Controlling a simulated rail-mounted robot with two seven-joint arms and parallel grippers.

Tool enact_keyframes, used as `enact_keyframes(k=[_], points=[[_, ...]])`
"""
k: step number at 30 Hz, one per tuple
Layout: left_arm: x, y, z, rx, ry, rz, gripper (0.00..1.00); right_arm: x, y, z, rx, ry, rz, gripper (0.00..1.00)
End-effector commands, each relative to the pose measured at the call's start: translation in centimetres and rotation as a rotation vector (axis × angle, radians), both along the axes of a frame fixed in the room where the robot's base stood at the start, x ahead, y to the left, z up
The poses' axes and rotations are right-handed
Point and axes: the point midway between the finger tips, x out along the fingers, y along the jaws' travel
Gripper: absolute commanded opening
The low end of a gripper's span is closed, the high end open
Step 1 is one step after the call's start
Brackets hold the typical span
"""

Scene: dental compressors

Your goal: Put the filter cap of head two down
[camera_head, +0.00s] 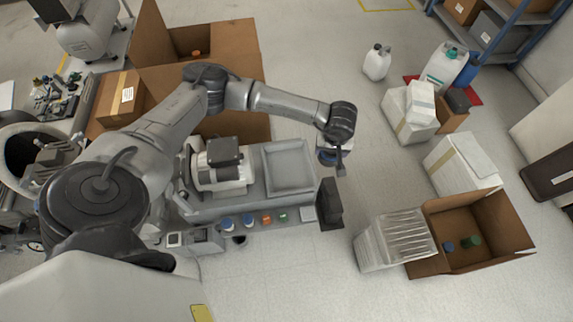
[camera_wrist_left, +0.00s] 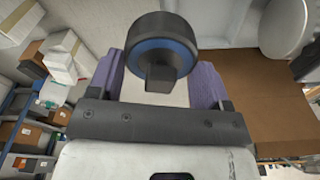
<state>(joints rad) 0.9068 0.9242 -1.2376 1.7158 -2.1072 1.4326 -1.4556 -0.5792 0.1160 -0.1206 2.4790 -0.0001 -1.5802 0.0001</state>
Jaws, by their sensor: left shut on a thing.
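My left gripper (camera_head: 337,160) is shut on a dark round cap with a blue ring, the filter cap (camera_head: 326,157). In the left wrist view the filter cap (camera_wrist_left: 160,48) sits between the purple finger pads, with a dark block on its near side. The gripper holds it just off the right end of the grey compressor unit (camera_head: 200,207), beside the empty grey tray (camera_head: 288,167). A white compressor head with a dark top (camera_head: 222,165) stands left of the tray. My right gripper is not in view.
Blue, orange (camera_head: 266,219) and green (camera_head: 283,216) caps line the unit's front edge. A black upright part (camera_head: 328,204) stands at its right corner. An open cardboard box (camera_head: 500,229) with blue and green items lies right.

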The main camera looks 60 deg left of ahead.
Motion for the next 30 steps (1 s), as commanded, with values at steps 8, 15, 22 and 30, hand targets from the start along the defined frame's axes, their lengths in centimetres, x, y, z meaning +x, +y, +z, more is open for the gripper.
enact_keyframes(k=[8, 15, 22, 30], points=[[-2.1, 5.4, -10.4, 0.001, 0.001, 0.224, 0.49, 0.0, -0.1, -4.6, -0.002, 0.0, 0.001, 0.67], [-3.1, 7.7, -13.6, 0.0, 0.001, 0.297, 0.49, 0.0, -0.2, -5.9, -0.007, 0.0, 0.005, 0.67], [-3.8, 11.8, -16.5, 0.002, 0.001, 0.31, 0.49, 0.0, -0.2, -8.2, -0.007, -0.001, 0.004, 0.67], [-4.4, 16.8, -19.4, 0.0, -0.001, 0.307, 0.49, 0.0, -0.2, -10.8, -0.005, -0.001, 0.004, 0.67]])
